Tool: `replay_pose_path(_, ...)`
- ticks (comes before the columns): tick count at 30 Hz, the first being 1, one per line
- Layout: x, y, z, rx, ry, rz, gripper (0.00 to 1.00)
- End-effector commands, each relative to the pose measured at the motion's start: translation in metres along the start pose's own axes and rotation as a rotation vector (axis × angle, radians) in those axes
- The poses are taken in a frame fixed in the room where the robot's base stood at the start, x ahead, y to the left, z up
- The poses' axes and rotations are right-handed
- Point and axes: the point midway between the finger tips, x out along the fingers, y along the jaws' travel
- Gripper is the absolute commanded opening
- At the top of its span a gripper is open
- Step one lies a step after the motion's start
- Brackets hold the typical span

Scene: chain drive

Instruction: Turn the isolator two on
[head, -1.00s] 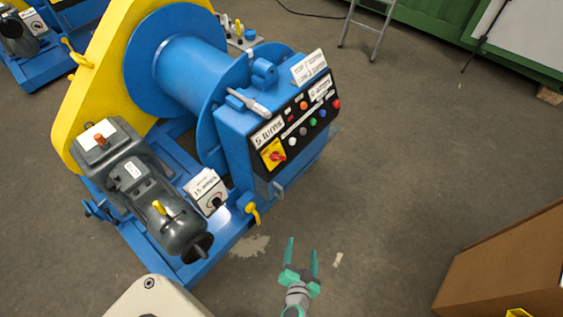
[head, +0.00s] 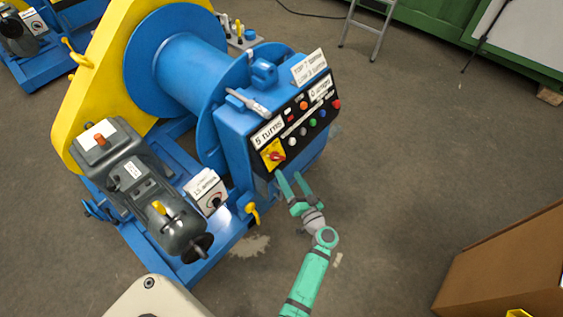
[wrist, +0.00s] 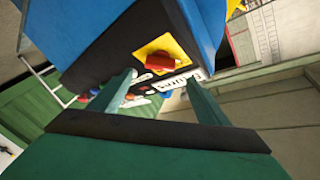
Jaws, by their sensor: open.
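A red rotary switch on a yellow plate (head: 273,155) sits at the lower left of the black panel on the blue control box (head: 233,125). A "5 TURNS" card is fixed just above it. Which isolator is number two cannot be read. In the wrist view the red knob (wrist: 162,59) lies ahead, between and beyond the fingertips. My gripper (head: 287,176) is open and empty, just below and right of the switch, apart from it in the wrist view. A smaller box with a black dial (head: 209,196) stands to the left, by the motor.
Several coloured buttons (head: 313,122) line the panel right of the switch. A yellow hook-like handle (head: 252,213) juts out at the lower left of my gripper. The grey motor (head: 150,190) and blue drum (head: 185,70) fill the left. Floor to the right is clear up to a brown box (head: 510,265).

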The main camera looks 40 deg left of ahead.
Motion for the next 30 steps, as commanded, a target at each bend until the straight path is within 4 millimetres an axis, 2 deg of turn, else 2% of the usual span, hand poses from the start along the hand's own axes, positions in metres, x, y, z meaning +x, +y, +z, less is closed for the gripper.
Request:
replay_pose_path(6, 0.041, -0.001, 0.0, -0.001, -0.001, -0.002, 0.7)
replay_pose_path(12, 0.068, 0.0, 0.0, -0.001, -0.001, -0.001, 0.7)
replay_pose_path(18, 0.079, 0.0, -0.001, 0.0, 0.0, 0.001, 0.7)
replay_pose_path(26, 0.08, 0.0, 0.0, 0.0, 0.0, 0.002, 0.7)
replay_pose_path(28, 0.08, 0.0, 0.0, 0.0, 0.0, 0.002, 0.58)
replay_pose_path(30, 0.08, 0.0, 0.0, 0.0, 0.0, 0.002, 0.41)
